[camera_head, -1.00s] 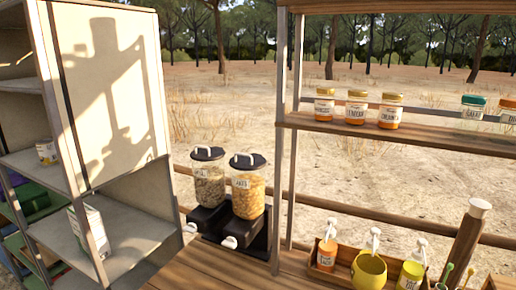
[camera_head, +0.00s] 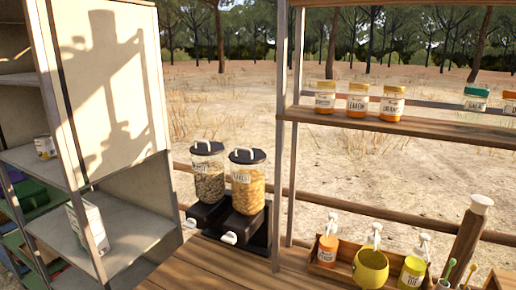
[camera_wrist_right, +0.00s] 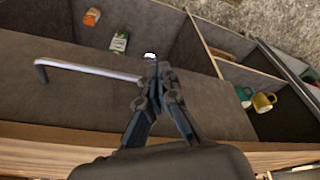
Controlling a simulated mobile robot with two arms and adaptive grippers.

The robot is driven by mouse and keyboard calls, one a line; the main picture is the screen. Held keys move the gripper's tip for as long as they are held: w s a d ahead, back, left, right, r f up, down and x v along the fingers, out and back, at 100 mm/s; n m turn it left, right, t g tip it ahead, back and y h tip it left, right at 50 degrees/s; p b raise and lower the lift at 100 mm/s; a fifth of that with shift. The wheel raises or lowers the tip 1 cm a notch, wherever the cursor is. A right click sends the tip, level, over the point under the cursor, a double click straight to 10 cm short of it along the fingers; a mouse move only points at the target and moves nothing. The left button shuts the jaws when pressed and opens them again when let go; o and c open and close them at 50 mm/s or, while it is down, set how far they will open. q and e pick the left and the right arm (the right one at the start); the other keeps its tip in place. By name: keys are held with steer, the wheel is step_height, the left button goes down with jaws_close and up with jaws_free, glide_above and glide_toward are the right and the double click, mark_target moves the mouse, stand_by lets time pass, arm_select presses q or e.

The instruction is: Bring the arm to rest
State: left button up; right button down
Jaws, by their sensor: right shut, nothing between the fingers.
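My right gripper (camera_wrist_right: 152,82) shows in the right wrist view, with its dark fingers closed together and nothing held. It points over a dark grey surface with compartments beyond it. A pale bar handle (camera_wrist_right: 88,70) lies to the left of the fingertips, and its right end comes close to them; I cannot tell whether they touch. Neither gripper shows in the head view, and my left gripper is in no frame.
In the head view, a grey shelf unit (camera_head: 128,250) stands left. Two dispensers (camera_head: 208,172) (camera_head: 248,181) stand on the wooden counter. A wooden shelf (camera_head: 420,126) holds several jars. A wooden tray (camera_head: 325,272) holds bottles and a yellow pot (camera_head: 370,268). Mugs (camera_wrist_right: 263,101) lie in a compartment.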

steer(key=s+f+b, duration=0.1)
steer(key=s+f, duration=0.2)
steer(key=f, duration=0.7)
steer(key=s+f+b, duration=0.2)
steer(key=s+f, duration=0.1)
steer(key=f, duration=0.6)
steer(key=s+d+f+g+b, duration=0.1)
steer(key=s+d+f+b, duration=0.1)
steer(key=s+f, duration=1.1)
steer(key=shift+s+d+f+g, duration=0.4)
steer(key=shift+d, duration=0.25)
